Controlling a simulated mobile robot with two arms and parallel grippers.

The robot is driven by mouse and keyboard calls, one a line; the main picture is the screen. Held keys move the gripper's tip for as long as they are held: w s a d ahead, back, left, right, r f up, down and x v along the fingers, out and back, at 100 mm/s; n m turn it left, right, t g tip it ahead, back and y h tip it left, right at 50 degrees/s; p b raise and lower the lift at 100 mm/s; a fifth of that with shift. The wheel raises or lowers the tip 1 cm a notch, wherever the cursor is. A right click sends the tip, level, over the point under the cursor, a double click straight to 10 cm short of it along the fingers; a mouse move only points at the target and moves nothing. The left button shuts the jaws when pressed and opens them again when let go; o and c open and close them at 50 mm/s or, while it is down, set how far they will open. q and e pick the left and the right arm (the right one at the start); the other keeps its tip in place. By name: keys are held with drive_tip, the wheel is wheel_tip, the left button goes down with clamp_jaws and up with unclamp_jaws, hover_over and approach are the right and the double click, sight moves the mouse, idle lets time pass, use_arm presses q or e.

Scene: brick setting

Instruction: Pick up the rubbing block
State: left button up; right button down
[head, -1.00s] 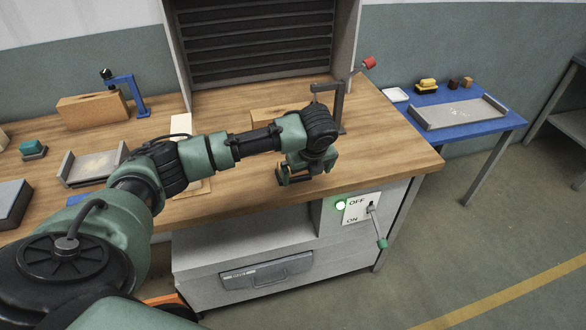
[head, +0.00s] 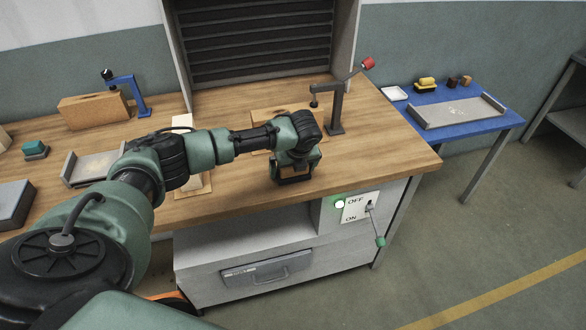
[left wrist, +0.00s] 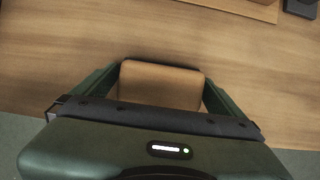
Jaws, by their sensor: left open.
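My left gripper (head: 293,179) points down over the front of the wooden workbench, in front of the dark clamp. In the left wrist view a tan block with rounded edges (left wrist: 160,84), which looks like the rubbing block, lies on the wood between the two fingers of the left gripper (left wrist: 161,90). The fingers are open, one at each side of the block. The near part of the block is hidden by the gripper body. In the head view my gripper and wrist mostly hide the block. My right gripper is not in view.
A dark clamp with a red knob (head: 336,105) stands behind my gripper on the workbench (head: 390,150). A switch panel (head: 360,207) is on the bench front. A blue side table (head: 490,128) holds a grey tray and small blocks. A green-topped block (head: 35,148) sits far left.

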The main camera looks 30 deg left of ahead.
use_arm(q)
drive_tip(key=shift+c, duration=0.3)
drive_tip(key=c, duration=1.4)
drive_tip(key=shift+r, duration=0.1)
drive_tip(key=shift+r+b, duration=1.3)
drive_tip(key=shift+r, duration=8.7)
